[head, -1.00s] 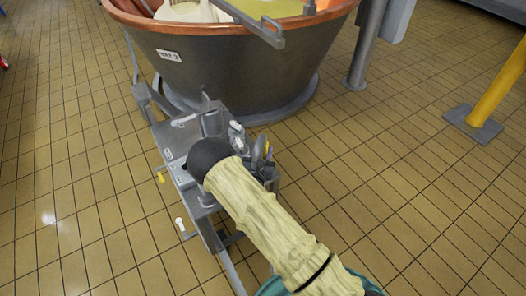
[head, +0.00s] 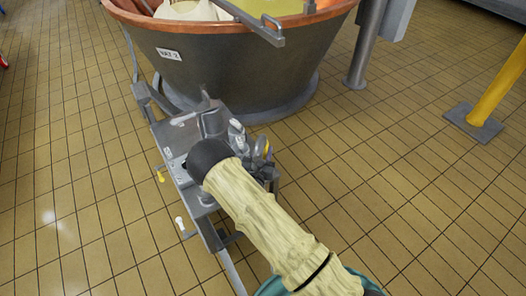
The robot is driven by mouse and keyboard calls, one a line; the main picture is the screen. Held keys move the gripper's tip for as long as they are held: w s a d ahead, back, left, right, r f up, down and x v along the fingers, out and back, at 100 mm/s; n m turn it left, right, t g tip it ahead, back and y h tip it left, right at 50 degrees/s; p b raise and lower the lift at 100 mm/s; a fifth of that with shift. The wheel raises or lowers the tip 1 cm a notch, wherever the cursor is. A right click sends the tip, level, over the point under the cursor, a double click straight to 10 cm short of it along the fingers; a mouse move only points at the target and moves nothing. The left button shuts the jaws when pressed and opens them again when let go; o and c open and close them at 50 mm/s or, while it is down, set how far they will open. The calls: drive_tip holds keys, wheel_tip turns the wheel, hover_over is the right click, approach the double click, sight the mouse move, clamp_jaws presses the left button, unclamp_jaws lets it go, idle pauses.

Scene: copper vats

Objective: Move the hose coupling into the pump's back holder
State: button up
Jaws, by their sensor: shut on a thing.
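The pump (head: 172,132) is a grey metal unit on a low frame in front of the vat. My arm in its cream sleeve reaches over the pump from the lower right. My gripper (head: 208,160) shows mainly as a dark rounded end over the pump's near part. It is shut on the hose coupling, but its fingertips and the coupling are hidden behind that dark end. Grey upright fittings stand just beyond it. I cannot tell which fitting is the back holder, nor whether the coupling touches one.
A large copper-rimmed vat (head: 220,65) marked VAT 2 stands right behind the pump. A grey post (head: 366,45) and a yellow post (head: 493,85) stand to the right. The tiled floor (head: 75,210) is clear at left.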

idle(0.4)
drive_tip(key=o, duration=1.2)
drive_tip(key=shift+c, duration=0.2)
drive_tip(key=shift+f, duration=0.15)
drive_tip(key=s+a+p, duration=0.1)
drive_tip(key=s+a, duration=0.2)
drive_tip(key=s, duration=1.4)
drive_tip(key=shift+a+p, duration=0.15)
drive_tip(key=shift+p, duration=0.25)
